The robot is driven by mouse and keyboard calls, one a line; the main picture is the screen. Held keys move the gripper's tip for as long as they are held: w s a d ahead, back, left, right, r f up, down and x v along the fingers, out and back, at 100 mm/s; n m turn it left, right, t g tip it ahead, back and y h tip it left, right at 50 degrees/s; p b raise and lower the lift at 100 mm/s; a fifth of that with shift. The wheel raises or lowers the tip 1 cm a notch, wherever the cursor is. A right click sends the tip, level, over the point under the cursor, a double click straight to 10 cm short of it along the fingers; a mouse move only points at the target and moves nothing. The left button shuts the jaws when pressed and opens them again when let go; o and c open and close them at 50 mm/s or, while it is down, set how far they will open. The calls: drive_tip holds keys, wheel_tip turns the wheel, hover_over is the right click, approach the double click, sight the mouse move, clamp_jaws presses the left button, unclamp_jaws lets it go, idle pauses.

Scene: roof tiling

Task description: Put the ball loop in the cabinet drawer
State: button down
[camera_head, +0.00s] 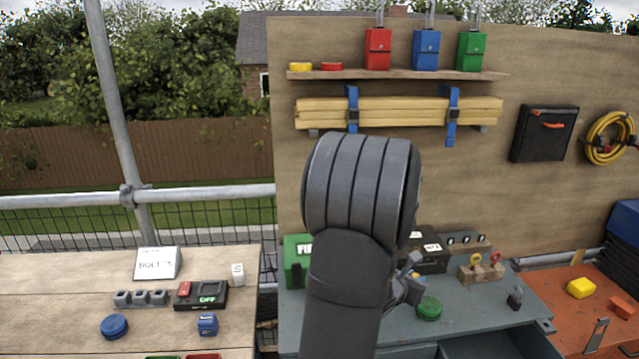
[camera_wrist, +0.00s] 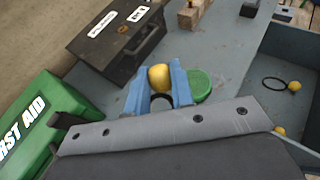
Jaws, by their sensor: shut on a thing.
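My gripper (camera_wrist: 159,84) has pale blue fingers shut on a ball loop (camera_wrist: 160,76), a yellow ball with a dark loop partly visible below it. It is above the grey cabinet top, beside a round green lid (camera_wrist: 200,85). In the head view my gripper (camera_head: 408,287) is mostly hidden behind my arm. The cabinet drawer (camera_head: 490,346) stands open at the front of the cabinet. In the wrist view another ball loop (camera_wrist: 294,86), with a black loop, lies in the drawer at the right. Another yellow ball (camera_wrist: 280,131) shows there, partly hidden by my gripper body.
A green first aid box (camera_wrist: 30,125) and a black case (camera_wrist: 115,40) stand on the cabinet top. A wooden block with hooks (camera_head: 481,273) and a padlock (camera_head: 515,298) are to the right. A wooden bench (camera_head: 60,290) with switches is at left.

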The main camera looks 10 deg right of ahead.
drive_tip(key=w+a+n+t+y, duration=0.2)
drive_tip(key=w+a+n+y, duration=0.1)
drive_tip(key=a, duration=0.9)
drive_tip(key=w+a+n+t+y, duration=0.2)
drive_tip(key=w+a, duration=0.3)
drive_tip(key=a, duration=0.7)
drive_tip(key=shift+w+f+n+y, duration=0.4)
drive_tip(key=shift+n+y, duration=0.2)
drive_tip(key=shift+n, duration=0.1)
drive_tip(key=shift+a, duration=0.1)
